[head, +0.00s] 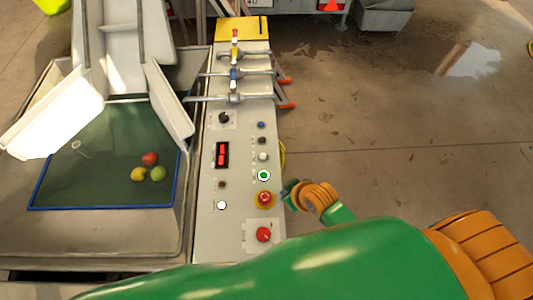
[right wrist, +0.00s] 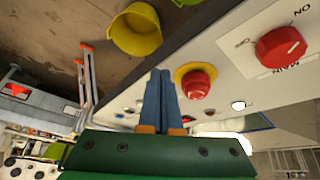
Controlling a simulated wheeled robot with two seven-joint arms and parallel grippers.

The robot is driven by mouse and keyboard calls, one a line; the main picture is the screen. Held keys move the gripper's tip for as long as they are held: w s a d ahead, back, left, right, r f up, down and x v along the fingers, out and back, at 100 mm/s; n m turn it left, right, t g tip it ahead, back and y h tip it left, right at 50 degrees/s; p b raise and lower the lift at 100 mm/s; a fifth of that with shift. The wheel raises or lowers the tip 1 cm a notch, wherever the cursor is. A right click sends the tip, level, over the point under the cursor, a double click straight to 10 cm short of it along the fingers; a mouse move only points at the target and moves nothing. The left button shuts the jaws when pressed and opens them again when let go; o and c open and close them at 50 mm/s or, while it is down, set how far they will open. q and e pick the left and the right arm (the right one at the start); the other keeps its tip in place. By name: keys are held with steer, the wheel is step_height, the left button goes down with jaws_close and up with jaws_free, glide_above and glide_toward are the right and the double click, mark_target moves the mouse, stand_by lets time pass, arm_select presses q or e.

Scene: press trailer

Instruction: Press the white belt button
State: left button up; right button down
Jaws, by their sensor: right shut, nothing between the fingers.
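The control panel (head: 240,140) is a long pale strip in the middle of the head view. A bright white round button (head: 221,205) sits at its lower left, and a duller white one (head: 263,156) is in its right column. Their labels are too small to read. A bright white button (right wrist: 238,105) also shows in the right wrist view. My right gripper (head: 287,192) is just off the panel's right edge, beside the red stop button (head: 265,198) on its yellow collar. Its blue fingers (right wrist: 160,76) are shut and empty, apart from the buttons. My left gripper is out of view.
A green-lit button (head: 264,175) is just above the stop button, and a red rotary switch (head: 263,234) is below it. Valve handles (head: 235,72) stand at the panel's far end. A tank (head: 105,175) with several fruits is on the left. A yellow bucket (right wrist: 137,30) is beside the panel.

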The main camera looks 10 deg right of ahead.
mark_target(263, 157)
steer(key=w+a+r+n, duration=0.1)
steer(key=w, duration=0.1)
steer(key=w+a+r+n+t+y, duration=0.1)
steer(key=w+a+r+n, duration=0.1)
steer(key=w, duration=0.1)
steer(key=w+a+r+n+t+y, duration=0.1)
steer(key=w+r+n, duration=0.1)
steer(key=w, duration=0.1)
steer(key=shift+w+a+r, duration=0.2)
steer(key=shift+w, duration=0.05)
steer(key=w+d+r+n+t+y, duration=0.1)
steer(key=w+d+r+n, duration=0.1)
steer(key=w+r+n, duration=0.2)
steer(key=shift+w+n, duration=0.5)
steer(key=shift+w, duration=0.25)
steer(key=shift+f, duration=0.1)
step_height(263, 157, down, 8)
steer(key=b, duration=0.8)
steer(key=shift+f, duration=0.35)
steer(key=shift+f+b, duration=0.35)
steer(key=shift+f, duration=0.05)
